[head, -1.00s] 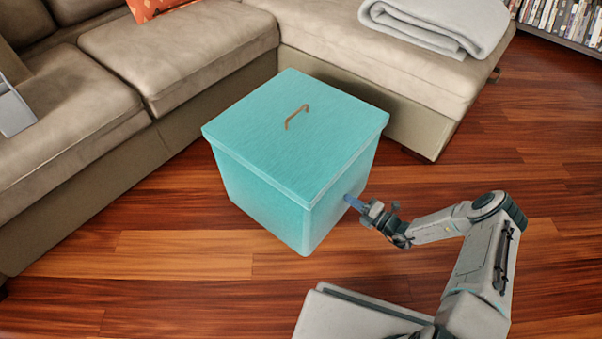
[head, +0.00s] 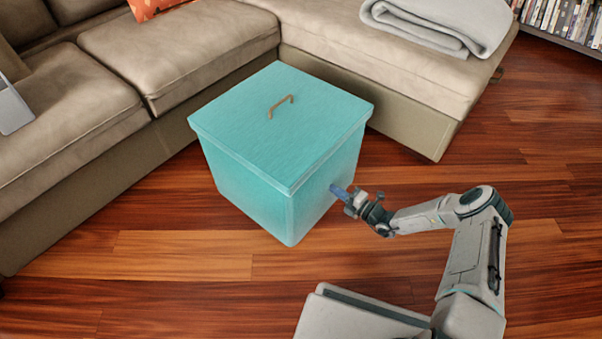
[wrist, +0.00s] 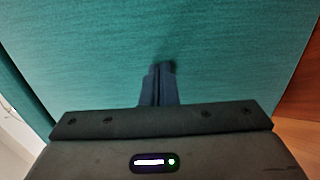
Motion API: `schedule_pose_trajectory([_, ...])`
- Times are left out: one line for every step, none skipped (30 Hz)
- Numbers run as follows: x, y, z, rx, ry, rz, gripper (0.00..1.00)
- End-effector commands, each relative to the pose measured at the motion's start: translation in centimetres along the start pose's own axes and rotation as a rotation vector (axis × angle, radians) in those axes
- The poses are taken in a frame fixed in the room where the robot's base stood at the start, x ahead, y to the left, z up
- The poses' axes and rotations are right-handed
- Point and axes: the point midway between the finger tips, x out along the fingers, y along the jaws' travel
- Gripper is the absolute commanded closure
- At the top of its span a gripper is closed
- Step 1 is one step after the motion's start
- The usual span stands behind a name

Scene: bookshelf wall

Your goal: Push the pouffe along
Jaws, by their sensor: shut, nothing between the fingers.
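The pouffe (head: 270,150) is a turquoise cube with a lid and a small brown handle on top. It stands upright on the wooden floor in the inner corner of the sofa. My gripper (head: 337,190) is shut and empty, with its fingertips at the pouffe's right side face in the head view. In the wrist view the pouffe's turquoise face (wrist: 90,60) fills most of the picture. The shut fingers (wrist: 160,85) point straight at it and appear to touch it, with a small dark shadow at their tips.
The beige sofa (head: 180,50) runs along the left and back, close behind the pouffe. A folded grey blanket (head: 440,20) lies on its right section. A bookshelf (head: 565,20) stands at the back right. The wooden floor (head: 150,260) is clear in front and at right.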

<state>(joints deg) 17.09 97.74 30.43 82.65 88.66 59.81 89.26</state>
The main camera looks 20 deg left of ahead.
Motion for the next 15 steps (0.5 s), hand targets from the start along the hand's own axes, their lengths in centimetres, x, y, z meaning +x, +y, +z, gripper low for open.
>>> schedule_pose_trajectory([0.7,0.1,-0.2,0.001,0.004,0.005,1.0])
schedule_pose_trajectory([0.9,0.1,-0.2,0.001,0.004,0.005,1.0])
schedule_pose_trajectory([1.1,0.1,-0.2,0.002,0.004,0.005,1.0])
schedule_pose_trajectory([1.3,0.1,-0.2,0.002,0.004,0.004,1.0])
schedule_pose_trajectory([1.4,0.2,-0.2,0.002,0.004,0.004,1.0])
schedule_pose_trajectory([1.7,0.2,-0.2,0.001,0.004,0.005,1.0])
schedule_pose_trajectory([1.9,0.2,-0.2,0.001,0.004,0.005,1.0])
schedule_pose_trajectory([2.1,0.2,-0.2,0.001,0.004,0.005,1.0])
schedule_pose_trajectory([2.3,0.2,-0.2,0.001,0.004,0.006,1.0])
schedule_pose_trajectory([2.5,0.2,-0.2,0.001,0.004,0.006,1.0])
schedule_pose_trajectory([2.7,0.2,-0.2,0.002,0.004,0.006,1.0])
schedule_pose_trajectory([2.9,0.2,-0.2,0.002,0.004,0.006,1.0])
schedule_pose_trajectory([3.1,0.2,-0.2,0.002,0.004,0.006,1.0])
schedule_pose_trajectory([3.2,0.2,-0.2,0.002,0.004,0.005,1.0])
schedule_pose_trajectory([3.5,0.2,-0.2,0.002,0.004,0.005,1.0])
